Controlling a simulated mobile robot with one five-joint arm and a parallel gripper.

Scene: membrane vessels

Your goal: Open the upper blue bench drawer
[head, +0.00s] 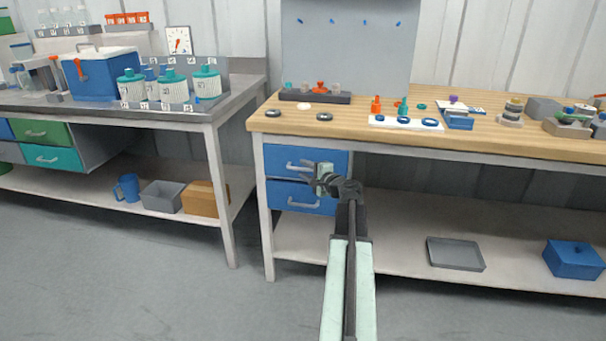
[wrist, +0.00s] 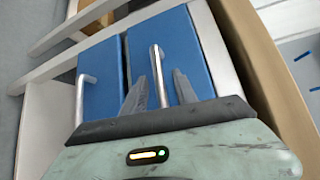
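The upper blue bench drawer (head: 330,161) sits under the wooden worktop in the head view, its front flush with the frame and shut. Its pale bar handle (head: 299,166) shows just left of my gripper (head: 311,178), which partly covers the drawer front. In the wrist view the upper drawer (wrist: 193,55) is the right one of two blue fronts. Its handle (wrist: 157,72) appears between the two spread fingers of my gripper (wrist: 162,90). The gripper is open; I cannot tell whether a finger touches the handle.
The lower blue drawer (head: 325,203) with its own handle (head: 303,203) is directly below, shut. The bench leg (head: 262,220) stands left of the drawers. A grey tray (head: 455,254) and a blue box (head: 574,260) lie on the lower shelf. The floor in front is clear.

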